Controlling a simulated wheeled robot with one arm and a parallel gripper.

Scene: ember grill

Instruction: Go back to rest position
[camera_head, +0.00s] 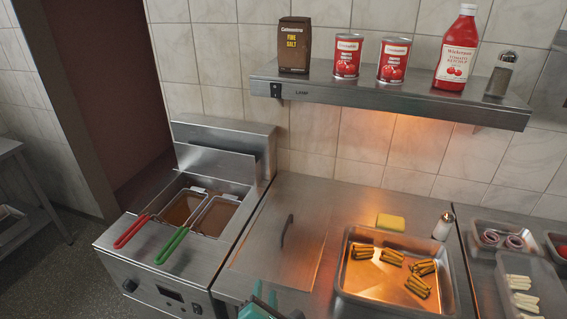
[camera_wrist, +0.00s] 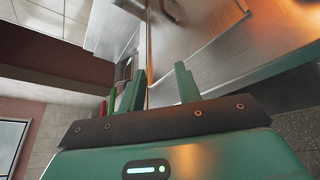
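My gripper (camera_head: 264,298) shows only in part at the bottom edge of the head view, in front of the steel counter (camera_head: 262,262). In the wrist view, the two teal fingers of my gripper (camera_wrist: 157,84) stand apart with nothing held between them. The gripper is open and empty. The rest of my arm is out of the head view.
A fryer (camera_head: 160,262) with a red-handled basket (camera_head: 182,207) and a green-handled basket (camera_head: 216,214) stands at left. A steel tray (camera_head: 396,303) of fried sticks lies at right, near a yellow sponge (camera_head: 391,222) and shaker (camera_head: 443,226). A shelf (camera_head: 400,95) hangs above.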

